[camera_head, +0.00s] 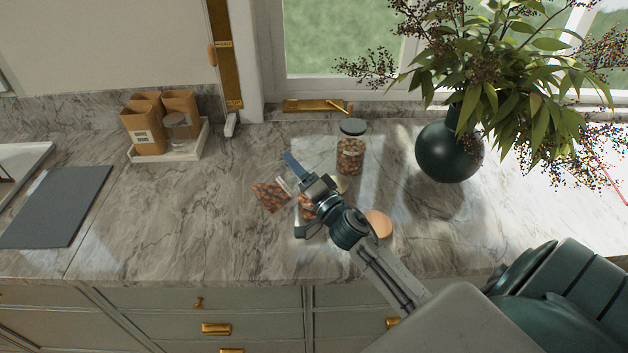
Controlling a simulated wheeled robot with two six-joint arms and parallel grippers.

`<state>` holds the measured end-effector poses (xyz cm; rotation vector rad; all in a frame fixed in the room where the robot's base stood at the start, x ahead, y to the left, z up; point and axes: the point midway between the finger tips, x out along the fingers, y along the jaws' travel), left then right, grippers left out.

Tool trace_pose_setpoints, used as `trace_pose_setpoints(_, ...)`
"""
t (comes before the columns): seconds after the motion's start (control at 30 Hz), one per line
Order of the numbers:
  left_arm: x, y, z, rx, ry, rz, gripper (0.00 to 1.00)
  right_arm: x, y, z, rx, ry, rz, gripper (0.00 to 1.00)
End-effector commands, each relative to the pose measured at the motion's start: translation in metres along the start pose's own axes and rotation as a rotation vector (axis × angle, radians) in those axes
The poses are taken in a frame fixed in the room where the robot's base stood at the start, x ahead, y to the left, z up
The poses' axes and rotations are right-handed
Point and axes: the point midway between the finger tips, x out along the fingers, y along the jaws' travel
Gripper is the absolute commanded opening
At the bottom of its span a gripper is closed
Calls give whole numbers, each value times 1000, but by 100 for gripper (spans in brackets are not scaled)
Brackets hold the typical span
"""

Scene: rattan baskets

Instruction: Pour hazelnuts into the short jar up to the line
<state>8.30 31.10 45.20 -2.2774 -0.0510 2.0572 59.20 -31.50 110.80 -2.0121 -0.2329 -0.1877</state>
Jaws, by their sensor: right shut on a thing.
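A clear bag of hazelnuts (268,196) is at the tip of my right gripper (297,197), above the middle of the counter. The gripper is shut on the bag, with one finger on its far side and one on its near side. More brown nuts show between the fingers; whether they are in the bag or in a jar below, I cannot tell. The short jar cannot be made out clearly; my gripper covers that spot. A round wooden lid (379,222) lies on the counter right of my wrist. My left gripper is out of view.
A tall dark-lidded jar of nuts (350,156) stands behind my gripper. A dark round vase (447,151) with leafy branches is at right. A white tray (190,152) with brown packages is at back left, a grey board (58,207) further left. The left-middle counter is clear.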

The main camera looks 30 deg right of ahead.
Motion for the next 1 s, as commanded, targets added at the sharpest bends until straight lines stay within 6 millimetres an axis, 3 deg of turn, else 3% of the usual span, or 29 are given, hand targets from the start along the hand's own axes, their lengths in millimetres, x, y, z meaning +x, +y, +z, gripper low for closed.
trace_pose_setpoints(0.3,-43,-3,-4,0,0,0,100,5,-18,-3,-162,-44,-2,0)
trace_pose_setpoints(0.5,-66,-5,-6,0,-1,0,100,4,-14,2,-306,-84,-1,0)
trace_pose_setpoints(1.0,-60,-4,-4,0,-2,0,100,2,-6,20,-484,-129,-3,0)
